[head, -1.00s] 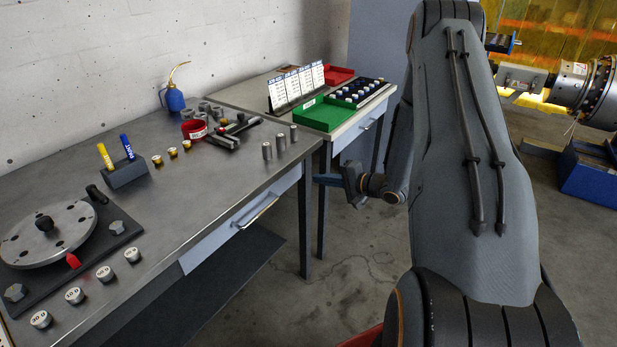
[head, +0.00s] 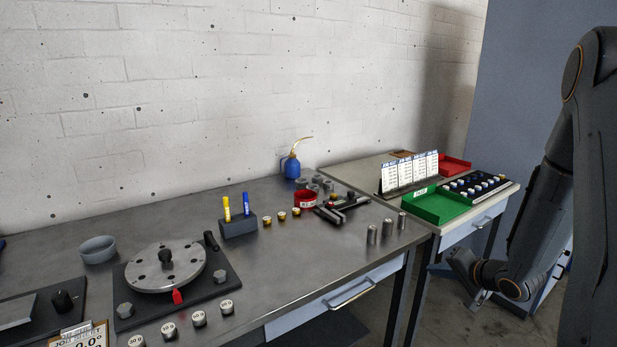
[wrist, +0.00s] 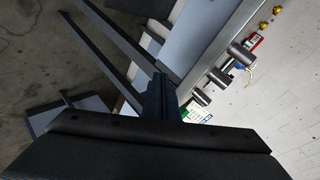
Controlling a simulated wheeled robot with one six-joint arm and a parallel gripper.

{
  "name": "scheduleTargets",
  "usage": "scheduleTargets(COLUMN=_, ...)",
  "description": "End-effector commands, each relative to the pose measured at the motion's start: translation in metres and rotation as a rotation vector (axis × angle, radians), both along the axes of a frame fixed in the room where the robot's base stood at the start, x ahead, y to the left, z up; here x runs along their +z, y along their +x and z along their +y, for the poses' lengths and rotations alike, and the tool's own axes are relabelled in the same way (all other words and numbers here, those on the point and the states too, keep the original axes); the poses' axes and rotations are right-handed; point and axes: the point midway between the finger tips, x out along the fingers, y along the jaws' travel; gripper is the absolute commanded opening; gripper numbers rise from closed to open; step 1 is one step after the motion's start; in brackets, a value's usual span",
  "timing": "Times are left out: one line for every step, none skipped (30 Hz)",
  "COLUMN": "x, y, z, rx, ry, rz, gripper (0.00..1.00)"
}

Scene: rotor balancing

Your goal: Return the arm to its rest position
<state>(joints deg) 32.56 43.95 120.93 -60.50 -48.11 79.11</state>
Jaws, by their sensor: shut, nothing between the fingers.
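My arm (head: 597,200) is folded at the right of the head view. My gripper (head: 436,268) is beyond the right end of the steel workbench (head: 200,270), low, by the bench legs and clear of the bench top. In the wrist view my gripper (wrist: 160,88) shows as dark blue fingers together, with nothing between them. The steel cylinders appear beyond the fingers in that view.
A rotor disc (head: 165,266) on a dark plate, weights, a marker block (head: 238,225) and steel cylinders (head: 388,229) stand on the bench. A second table holds a green tray (head: 440,206) and a red tray (head: 454,166). Bare floor shows below the gripper.

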Motion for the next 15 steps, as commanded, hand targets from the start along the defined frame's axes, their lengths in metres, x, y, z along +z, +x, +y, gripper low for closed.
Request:
scheduleTargets(x=0.012, y=0.001, z=0.008, rx=0.006, ry=-0.102, rz=0.025, gripper=0.0)
scheduleTargets(x=0.016, y=0.0, z=0.011, rx=0.01, ry=-0.162, rz=0.046, gripper=0.0)
scheduleTargets(x=0.022, y=-0.005, z=0.015, rx=0.015, ry=-0.237, rz=0.079, gripper=0.0)
scheduleTargets(x=0.026, y=-0.009, z=0.018, rx=0.022, ry=-0.29, rz=0.105, gripper=0.0)
scheduleTargets(x=0.03, y=-0.015, z=0.022, rx=0.031, ry=-0.341, rz=0.133, gripper=0.0)
scheduleTargets(x=0.035, y=-0.024, z=0.028, rx=0.046, ry=-0.404, rz=0.173, gripper=0.0)
scheduleTargets(x=0.039, y=-0.032, z=0.033, rx=0.061, ry=-0.448, rz=0.204, gripper=0.0)
scheduleTargets(x=0.043, y=-0.04, z=0.038, rx=0.077, ry=-0.488, rz=0.237, gripper=0.0)
scheduleTargets(x=0.048, y=-0.054, z=0.046, rx=0.103, ry=-0.536, rz=0.282, gripper=0.0)
scheduleTargets(x=0.052, y=-0.065, z=0.053, rx=0.125, ry=-0.568, rz=0.317, gripper=0.0)
scheduleTargets(x=0.055, y=-0.077, z=0.06, rx=0.148, ry=-0.597, rz=0.353, gripper=0.0)
scheduleTargets(x=0.06, y=-0.094, z=0.071, rx=0.187, ry=-0.631, rz=0.4, gripper=0.0)
scheduleTargets(x=0.064, y=-0.108, z=0.079, rx=0.217, ry=-0.651, rz=0.436, gripper=0.0)
scheduleTargets(x=0.067, y=-0.122, z=0.088, rx=0.252, ry=-0.669, rz=0.472, gripper=0.0)
scheduleTargets(x=0.071, y=-0.142, z=0.1, rx=0.301, ry=-0.685, rz=0.519, gripper=0.0)
